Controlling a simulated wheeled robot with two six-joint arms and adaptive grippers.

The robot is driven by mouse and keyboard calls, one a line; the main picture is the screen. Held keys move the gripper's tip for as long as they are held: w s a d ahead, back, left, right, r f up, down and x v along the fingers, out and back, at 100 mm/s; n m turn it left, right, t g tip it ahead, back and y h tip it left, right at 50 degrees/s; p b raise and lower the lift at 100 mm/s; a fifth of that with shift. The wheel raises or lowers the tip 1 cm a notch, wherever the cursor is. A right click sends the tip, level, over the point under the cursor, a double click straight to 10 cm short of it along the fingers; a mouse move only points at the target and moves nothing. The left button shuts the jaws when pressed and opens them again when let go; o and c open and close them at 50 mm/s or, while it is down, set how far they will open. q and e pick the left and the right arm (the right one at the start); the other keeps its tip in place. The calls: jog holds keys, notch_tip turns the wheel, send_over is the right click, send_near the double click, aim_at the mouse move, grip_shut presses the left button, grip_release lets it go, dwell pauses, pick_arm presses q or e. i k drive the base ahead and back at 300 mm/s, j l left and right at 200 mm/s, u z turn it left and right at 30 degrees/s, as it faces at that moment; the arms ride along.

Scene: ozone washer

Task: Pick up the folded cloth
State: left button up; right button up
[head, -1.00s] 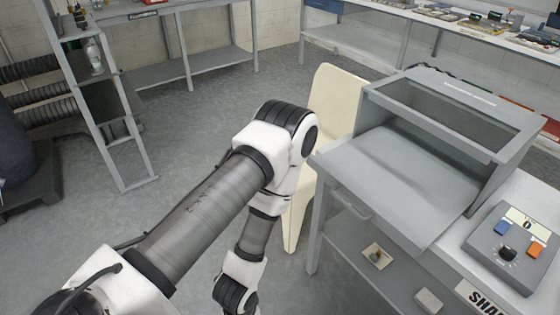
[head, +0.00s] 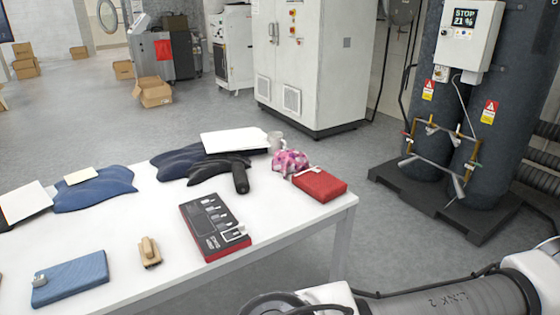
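Several cloth-like things lie on a white table, and I cannot tell for sure which is the folded cloth. A blue, flat, folded-looking piece (head: 70,278) lies at the near left with a small grey item on it. A blue denim-like piece (head: 95,190) lies behind it under a small cream pad. Dark navy fabric (head: 185,162) lies at the back under a white sheet. A red block-like piece (head: 320,185) is at the right end. Part of my arm crosses the lower right; neither gripper is in view.
The white table (head: 280,232) also bears a red and black device (head: 214,227), a tan brush-like item (head: 149,252), a pink patterned bundle (head: 290,161) and a mug (head: 275,142). Dark tanks (head: 490,160) stand at the right. Open grey floor lies behind the table.

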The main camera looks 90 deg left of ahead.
aim_at(51, 285)
jog(key=u, duration=4.3)
